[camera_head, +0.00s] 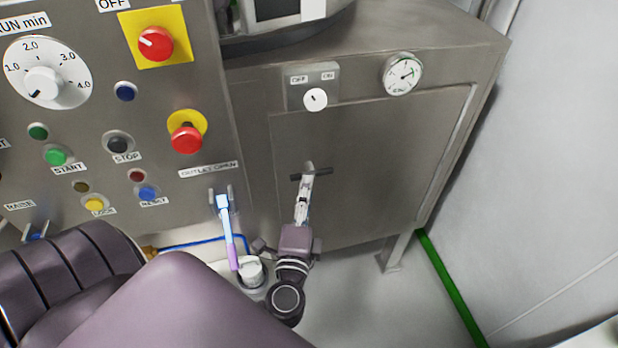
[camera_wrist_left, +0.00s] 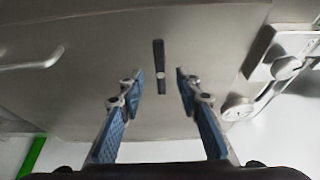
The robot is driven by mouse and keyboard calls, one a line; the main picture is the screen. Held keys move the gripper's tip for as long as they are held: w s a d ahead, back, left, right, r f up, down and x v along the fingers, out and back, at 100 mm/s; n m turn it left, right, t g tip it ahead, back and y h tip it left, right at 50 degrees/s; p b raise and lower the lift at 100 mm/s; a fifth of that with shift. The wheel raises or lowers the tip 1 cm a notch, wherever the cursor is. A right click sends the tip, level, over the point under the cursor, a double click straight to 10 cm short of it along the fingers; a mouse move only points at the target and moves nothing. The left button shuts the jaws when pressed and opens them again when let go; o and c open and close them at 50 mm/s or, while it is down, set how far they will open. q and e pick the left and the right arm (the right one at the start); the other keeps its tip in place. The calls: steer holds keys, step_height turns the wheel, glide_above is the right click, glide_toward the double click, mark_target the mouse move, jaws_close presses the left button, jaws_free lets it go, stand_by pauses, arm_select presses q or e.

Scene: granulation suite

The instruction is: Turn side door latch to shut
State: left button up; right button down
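The side door latch is a short dark bar (camera_head: 325,171) on the grey metal side door (camera_head: 385,165). In the head view it lies nearly level, and my left gripper (camera_head: 307,172) covers part of its middle. In the left wrist view the latch (camera_wrist_left: 159,50) stands upright in the picture, with a small light pivot at its middle. My left gripper (camera_wrist_left: 159,74) is open, with one blue-padded finger on each side of the latch's lower half. A gap shows between each finger and the bar. I cannot tell how deep the fingertips are. My right gripper is not in view.
An OFF/ON switch (camera_head: 316,98) and a round gauge (camera_head: 402,74) sit above the door. A control panel (camera_head: 100,115) with buttons and a blue-purple outlet lever (camera_head: 226,225) is at the left. A pale wall (camera_head: 555,180) stands at the right.

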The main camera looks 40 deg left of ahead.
arm_select(q)
steer(key=v, duration=0.6)
stand_by(0.3)
steer(key=s+d+f+n+g+h, duration=0.15)
steer(key=s+f+g, duration=0.25)
steer(key=f, duration=1.3)
steer(key=s+f+g+h, duration=0.3)
steer(key=s+f+g, duration=0.1)
steer(key=f, duration=1.4)
steer(key=s+d+f+n+g+h, duration=0.1)
steer(key=s+f+n+g+h, duration=0.1)
steer(key=s+f, duration=0.7)
steer(key=s+d+f+n+g+h, duration=0.1)
steer(key=s+f+n+g, duration=0.4)
steer(key=s+f, duration=0.4)
steer(key=s+n, duration=0.1)
steer(key=s, duration=0.5)
steer(key=shift+s+d+f+n+h, duration=0.2)
steer(key=shift+s+f+n+h, duration=0.15)
steer(key=shift+f, duration=0.05)
